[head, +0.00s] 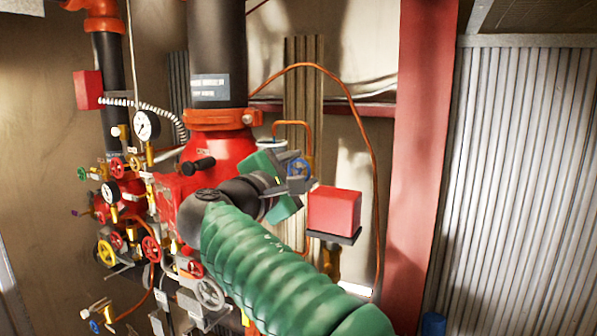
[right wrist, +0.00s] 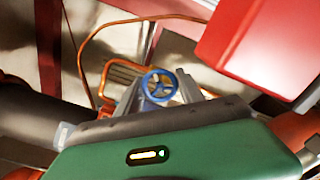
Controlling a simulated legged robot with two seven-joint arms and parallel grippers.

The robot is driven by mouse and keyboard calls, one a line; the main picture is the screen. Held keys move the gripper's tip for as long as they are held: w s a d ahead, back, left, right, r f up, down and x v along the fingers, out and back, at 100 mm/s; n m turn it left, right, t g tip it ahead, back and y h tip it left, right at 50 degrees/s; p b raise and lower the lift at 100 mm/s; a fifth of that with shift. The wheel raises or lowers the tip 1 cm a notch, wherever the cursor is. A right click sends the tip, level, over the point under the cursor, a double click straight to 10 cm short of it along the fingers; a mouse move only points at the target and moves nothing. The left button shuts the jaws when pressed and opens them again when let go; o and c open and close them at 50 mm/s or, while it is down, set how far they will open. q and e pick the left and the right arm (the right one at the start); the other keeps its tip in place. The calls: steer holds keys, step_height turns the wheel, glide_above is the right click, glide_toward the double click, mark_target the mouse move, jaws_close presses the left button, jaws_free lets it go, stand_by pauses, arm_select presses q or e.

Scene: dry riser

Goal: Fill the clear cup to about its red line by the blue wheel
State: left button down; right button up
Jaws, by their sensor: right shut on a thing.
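The blue wheel (head: 299,168) is a small spoked handwheel on the piping, left of a red box. It also shows in the right wrist view (right wrist: 159,85), between my fingertips. My right gripper (head: 288,170) reaches it from the left, with its green arm crossing the lower middle. In the right wrist view the right gripper (right wrist: 160,92) is shut on the blue wheel, one grey finger on each side. My left gripper is out of view.
The red box (head: 334,210) sits close to the right of the wheel. A thick black riser (head: 217,55) with an orange coupling (head: 222,119) stands behind. Gauges (head: 146,125) and several coloured handwheels crowd the left. A red column (head: 422,150) stands at right.

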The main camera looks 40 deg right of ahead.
steer(key=shift+w+f, duration=0.1)
steer(key=shift+f, duration=0.05)
steer(key=shift+c, duration=0.7)
steer(key=shift+f+b, duration=0.15)
steer(key=shift+b, duration=0.2)
steer(key=m+b, duration=0.3)
steer(key=b, duration=0.1)
steer(key=shift+f+m, duration=0.2)
steer(key=shift+m, duration=0.2)
steer(key=shift+r+m, duration=0.2)
steer(key=shift+m, duration=0.2)
steer(key=shift+r, duration=0.15)
steer(key=o, duration=1)
steer(key=shift+o, duration=1.9)
steer(key=shift+w, duration=0.25)
steer(key=shift+s, duration=0.1)
